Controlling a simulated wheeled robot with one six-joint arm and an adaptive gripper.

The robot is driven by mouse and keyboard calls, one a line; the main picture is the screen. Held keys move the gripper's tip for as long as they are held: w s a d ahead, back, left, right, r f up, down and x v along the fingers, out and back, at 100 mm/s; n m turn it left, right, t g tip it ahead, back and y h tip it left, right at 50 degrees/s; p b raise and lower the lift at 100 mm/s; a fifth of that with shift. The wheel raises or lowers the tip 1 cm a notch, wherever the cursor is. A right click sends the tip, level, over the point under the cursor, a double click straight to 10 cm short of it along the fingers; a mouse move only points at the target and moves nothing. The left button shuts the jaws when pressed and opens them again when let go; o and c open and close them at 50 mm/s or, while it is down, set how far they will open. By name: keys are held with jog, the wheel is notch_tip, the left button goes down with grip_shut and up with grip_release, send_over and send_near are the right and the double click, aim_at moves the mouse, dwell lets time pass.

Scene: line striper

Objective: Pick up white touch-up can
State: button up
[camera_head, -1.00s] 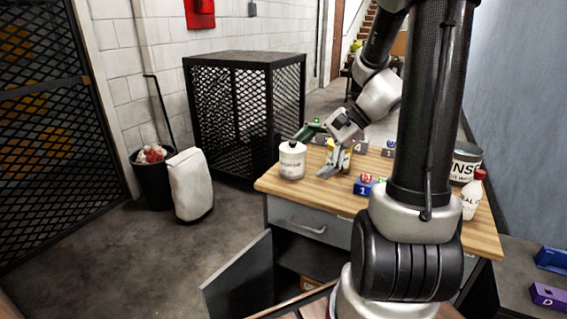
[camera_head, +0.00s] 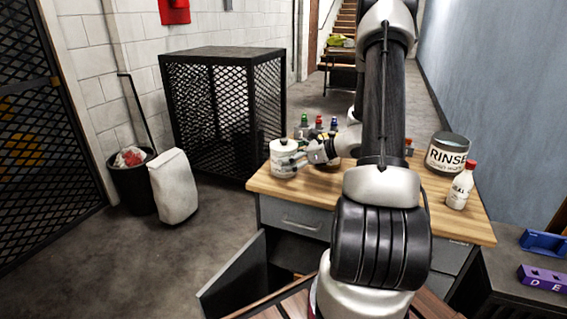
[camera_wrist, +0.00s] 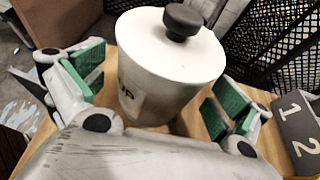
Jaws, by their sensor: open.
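The white touch-up can (camera_head: 284,159), with a dark knob on its lid, stands upright at the left end of the wooden workbench top (camera_head: 270,187). In the wrist view the can (camera_wrist: 165,65) sits between the two green-padded fingers of my gripper (camera_wrist: 160,90). The fingers are open, one on each side, with a visible gap to the can. Part of its label shows the letters "UP". In the head view my gripper (camera_head: 305,160) is at the can's right side, and my arm hides part of the bench.
Several small bottles (camera_head: 318,125) stand behind my gripper. A RINSE bucket (camera_head: 448,153) and a white bottle with a red cap (camera_head: 460,186) stand at the right of the bench. A numbered block (camera_wrist: 298,128) lies near my right finger. A mesh cage (camera_head: 215,115) stands behind the bench's left side.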

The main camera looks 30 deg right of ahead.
jog(key=shift+x, duration=1.15)
jog(key=c, duration=1.9)
